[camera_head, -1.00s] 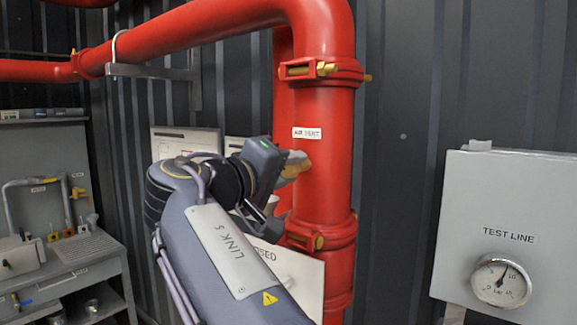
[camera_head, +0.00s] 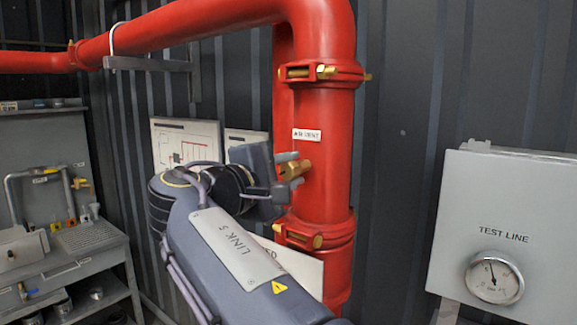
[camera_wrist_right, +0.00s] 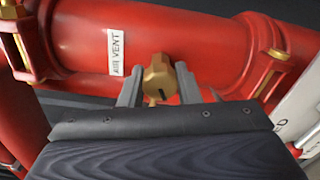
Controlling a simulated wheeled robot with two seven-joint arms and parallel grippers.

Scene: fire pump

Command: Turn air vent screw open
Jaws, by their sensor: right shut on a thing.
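The air vent screw (camera_head: 294,170) is a brass fitting on the upright red pipe (camera_head: 325,185), just below the white AIR VENT label (camera_head: 307,135). My right gripper (camera_head: 290,172) reaches it from the left and is shut on it. In the right wrist view the brass screw (camera_wrist_right: 158,78) shows a dark slot and sits between the two grey fingers of my right gripper (camera_wrist_right: 158,88). The label (camera_wrist_right: 118,50) is to its upper left there. My left gripper is in no view.
Brass-bolted red clamps (camera_head: 320,72) sit above and below the vent. A grey TEST LINE box (camera_head: 510,215) with a round gauge (camera_head: 494,278) is at the right. A grey workbench (camera_head: 80,245) stands at the left. A dark corrugated wall is behind.

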